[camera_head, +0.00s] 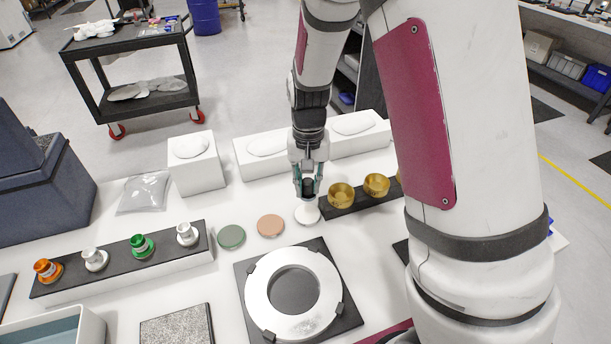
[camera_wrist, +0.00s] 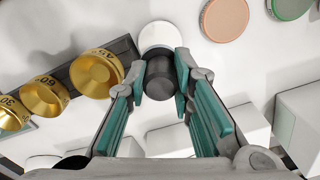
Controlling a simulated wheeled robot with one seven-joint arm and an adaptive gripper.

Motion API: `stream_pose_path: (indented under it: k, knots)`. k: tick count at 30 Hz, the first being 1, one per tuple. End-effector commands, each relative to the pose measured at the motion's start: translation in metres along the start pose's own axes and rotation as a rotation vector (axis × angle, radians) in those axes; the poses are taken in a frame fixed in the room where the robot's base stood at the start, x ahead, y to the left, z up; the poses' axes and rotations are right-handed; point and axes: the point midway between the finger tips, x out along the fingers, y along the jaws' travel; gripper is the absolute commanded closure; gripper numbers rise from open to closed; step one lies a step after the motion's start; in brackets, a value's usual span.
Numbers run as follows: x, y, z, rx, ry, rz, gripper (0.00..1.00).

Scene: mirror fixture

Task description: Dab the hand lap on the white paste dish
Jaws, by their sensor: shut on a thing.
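My gripper (camera_head: 308,186) is shut on the hand lap, a dark short cylinder (camera_wrist: 160,78), with one teal-padded finger on each side of it. The lap also shows as a dark piece between the fingers in the head view (camera_head: 308,189). The white paste dish (camera_head: 307,213) is a small round disc on the white table. In the wrist view the dish (camera_wrist: 157,35) shows just past the lap, which hides part of it. The lap is over or on the dish's edge; I cannot tell whether they touch.
Gold numbered cups (camera_head: 341,194) stand on a dark rack close right of my gripper. A pink dish (camera_head: 270,225) and a green dish (camera_head: 231,237) lie left. A mirror ring fixture (camera_head: 268,307) is in front. White blocks (camera_head: 262,167) stand behind.

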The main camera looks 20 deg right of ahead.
Motion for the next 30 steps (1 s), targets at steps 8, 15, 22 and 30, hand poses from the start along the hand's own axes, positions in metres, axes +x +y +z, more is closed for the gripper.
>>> stream_pose_path:
  k: [8,15,22,30]
  knots:
    - [0.02,0.0,0.0,0.004,-0.002,0.0,1.0]
    - [0.044,0.0,-0.001,0.004,0.0,0.0,1.0]
    - [0.058,0.0,0.0,0.003,0.0,0.0,1.0]
    - [0.06,0.0,0.0,0.003,0.001,-0.001,1.0]
